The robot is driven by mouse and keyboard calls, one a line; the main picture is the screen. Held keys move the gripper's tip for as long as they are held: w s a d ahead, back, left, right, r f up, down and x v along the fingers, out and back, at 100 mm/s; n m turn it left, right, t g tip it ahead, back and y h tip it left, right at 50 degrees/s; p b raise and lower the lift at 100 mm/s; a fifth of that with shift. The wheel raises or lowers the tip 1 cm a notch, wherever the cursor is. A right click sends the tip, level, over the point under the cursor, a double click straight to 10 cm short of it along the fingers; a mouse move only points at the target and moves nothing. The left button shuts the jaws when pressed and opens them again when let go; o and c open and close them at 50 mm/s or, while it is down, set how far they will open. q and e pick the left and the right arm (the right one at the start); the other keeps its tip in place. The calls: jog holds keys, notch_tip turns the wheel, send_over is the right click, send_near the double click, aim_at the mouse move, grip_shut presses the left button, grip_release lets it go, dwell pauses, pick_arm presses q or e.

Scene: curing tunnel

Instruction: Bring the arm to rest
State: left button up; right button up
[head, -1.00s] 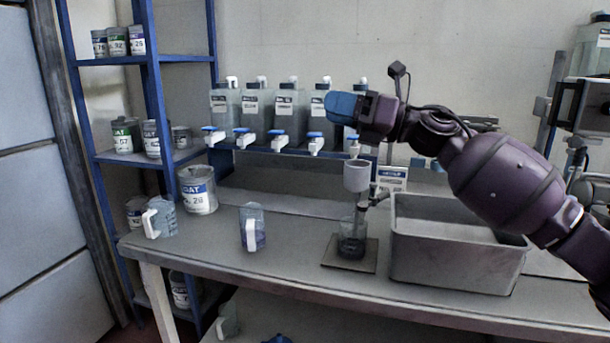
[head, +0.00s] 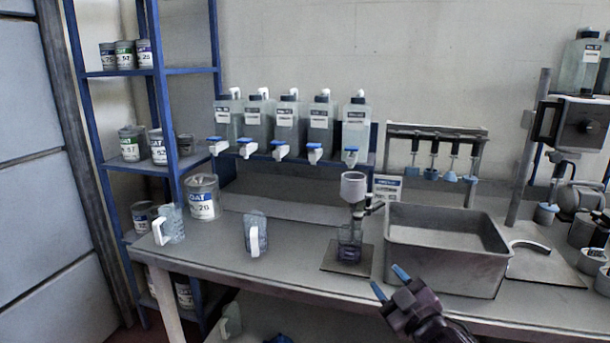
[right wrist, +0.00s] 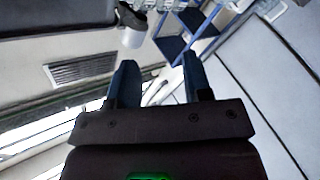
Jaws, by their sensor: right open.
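My right gripper (head: 389,282) is low in the head view, in front of the bench's front edge and below the grey metal basin. Its two blue fingers stand apart with nothing between them. The right wrist view also shows the gripper (right wrist: 160,82) with its fingers apart and empty. It points there toward a tilted background of wall, a blue frame and pale panels. My left gripper is not in view.
The bench (head: 290,287) carries a grey basin (head: 440,262), a funnel stand (head: 353,187) over a beaker, and two clear jugs (head: 255,235). Several tap bottles (head: 286,125) line the back. A blue shelf (head: 152,110) with cans stands left.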

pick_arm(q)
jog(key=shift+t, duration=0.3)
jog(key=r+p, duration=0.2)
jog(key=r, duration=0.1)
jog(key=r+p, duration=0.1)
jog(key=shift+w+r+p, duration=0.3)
pick_arm(e)
jog(key=s+d+f+m+g+h, duration=0.2)
jog(key=s+f, duration=0.5)
jog(key=s, duration=0.4)
jog(key=s+d+f+m+g+h, duration=0.2)
jog(key=s+d+f+m, duration=0.2)
jog(key=s+f, duration=0.4)
jog(key=s+d+f+m+g+h, duration=0.2)
jog(key=s+f, duration=0.6)
jog(key=s, duration=0.7)
jog(key=d+m+g, duration=0.1)
jog(key=d, duration=0.1)
jog(key=shift+s+d+m+h, duration=0.2)
jog(key=shift+d+m+h, duration=0.1)
jog(key=shift+d+h, duration=0.1)
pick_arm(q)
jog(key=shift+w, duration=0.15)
pick_arm(e)
jog(key=shift+a, duration=0.1)
